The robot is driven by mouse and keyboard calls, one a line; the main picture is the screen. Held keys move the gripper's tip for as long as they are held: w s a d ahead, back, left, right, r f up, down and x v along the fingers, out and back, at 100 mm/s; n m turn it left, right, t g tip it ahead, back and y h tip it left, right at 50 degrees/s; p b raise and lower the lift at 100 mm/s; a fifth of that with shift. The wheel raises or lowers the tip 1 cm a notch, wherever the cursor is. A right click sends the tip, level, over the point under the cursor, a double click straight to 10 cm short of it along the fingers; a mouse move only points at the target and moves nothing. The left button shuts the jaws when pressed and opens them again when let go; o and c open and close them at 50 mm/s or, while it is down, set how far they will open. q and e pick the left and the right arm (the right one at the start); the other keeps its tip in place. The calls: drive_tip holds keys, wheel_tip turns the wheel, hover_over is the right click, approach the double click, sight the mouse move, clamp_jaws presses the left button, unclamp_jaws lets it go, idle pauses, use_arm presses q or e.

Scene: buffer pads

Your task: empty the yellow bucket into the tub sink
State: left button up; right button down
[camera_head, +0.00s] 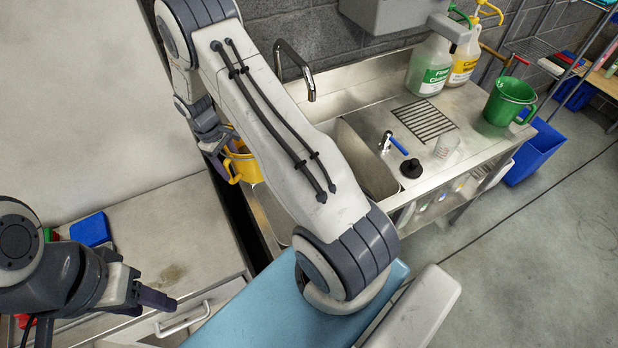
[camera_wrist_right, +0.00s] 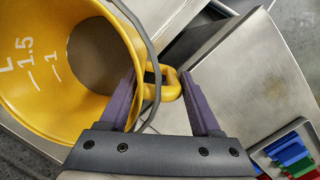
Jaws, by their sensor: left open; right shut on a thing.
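The yellow bucket (camera_head: 247,167) is at the left edge of the steel sink unit in the head view, partly hidden behind my right arm. In the right wrist view the bucket (camera_wrist_right: 35,95) fills the left side, with its mouth facing the camera, volume marks on its inner wall and a grey-brown area inside. My right gripper (camera_wrist_right: 165,88) is shut on the bucket's yellow side handle, between its purple fingers. The tub sink (camera_head: 375,165) has a deep steel basin, partly hidden by my arm. My left gripper (camera_head: 155,299) is open and empty at the lower left.
A faucet (camera_head: 297,70) rises behind the basin. A drain rack (camera_head: 425,121), a blue-handled tool (camera_head: 397,146), a green jug (camera_head: 510,101) and cleaner bottles (camera_head: 430,65) stand on the drainboard. A blue bin (camera_head: 537,150) is on the floor at right.

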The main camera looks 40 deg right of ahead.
sight(241, 167)
drive_tip(key=d+p, duration=0.1)
drive_tip(key=p, duration=0.1)
drive_tip(key=d+f+p, duration=0.1)
drive_tip(key=p, duration=0.1)
drive_tip(key=shift+w+d+f, duration=0.1)
drive_tip(key=shift+d+f, duration=0.2)
drive_tip(key=shift+d, duration=0.1)
drive_tip(key=shift+d+f+n+p, duration=0.3)
drive_tip(key=shift+d+f+p, duration=0.1)
drive_tip(key=shift+f+p, duration=0.2)
use_arm(q)
wheel_tip(241, 167, up, 7)
use_arm(e)
drive_tip(key=shift+d+f, duration=0.15)
drive_tip(key=shift+f, duration=0.15)
